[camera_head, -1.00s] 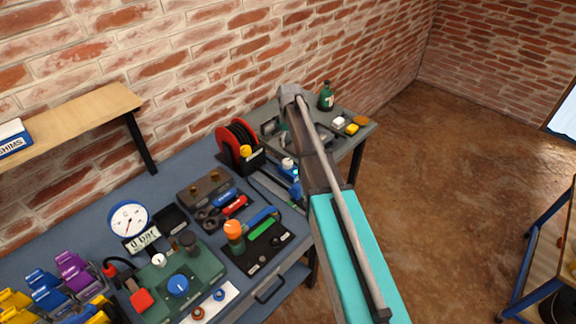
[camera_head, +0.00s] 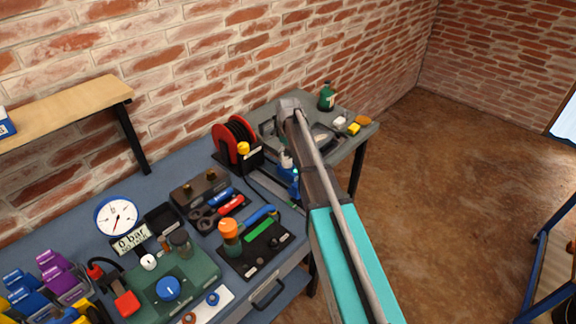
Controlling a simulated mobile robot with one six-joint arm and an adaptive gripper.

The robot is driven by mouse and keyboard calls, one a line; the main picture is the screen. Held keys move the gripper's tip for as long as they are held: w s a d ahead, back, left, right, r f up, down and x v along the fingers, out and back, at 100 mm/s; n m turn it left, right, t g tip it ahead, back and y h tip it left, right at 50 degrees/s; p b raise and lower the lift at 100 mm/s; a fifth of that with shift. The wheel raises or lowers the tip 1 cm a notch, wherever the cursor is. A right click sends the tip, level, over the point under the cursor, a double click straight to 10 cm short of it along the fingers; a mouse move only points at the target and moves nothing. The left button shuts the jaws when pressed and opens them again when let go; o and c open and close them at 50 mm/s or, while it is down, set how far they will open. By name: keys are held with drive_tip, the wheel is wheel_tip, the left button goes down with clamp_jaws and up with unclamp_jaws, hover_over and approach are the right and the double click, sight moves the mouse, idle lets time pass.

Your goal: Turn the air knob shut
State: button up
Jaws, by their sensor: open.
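A round blue knob (camera_head: 168,288) with a white mark sits on a green unit (camera_head: 202,268) at the front left of the bench. I cannot tell for certain that it is the air knob. A smaller white knob (camera_head: 149,262) and a red block (camera_head: 127,304) are on the same unit. A round white gauge (camera_head: 117,217) with a blue rim stands behind it. A small display (camera_head: 130,242) below the gauge reads 0 bar. My arm crosses the right part of the bench, well away from the blue knob. My gripper cannot be made out.
A black board (camera_head: 270,251) with an orange-topped part (camera_head: 229,231) lies right of the green unit. A red hose reel (camera_head: 233,141) and a green bottle (camera_head: 327,97) stand farther back. A wooden shelf (camera_head: 70,112) hangs on the brick wall. Brown floor (camera_head: 440,190) is open at right.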

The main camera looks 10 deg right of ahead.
sight(288, 159)
drive_tip(key=shift+f+b, duration=1.6)
drive_tip(key=shift+f, duration=0.3)
drive_tip(key=shift+c, duration=0.2)
drive_tip(key=c, duration=1.1)
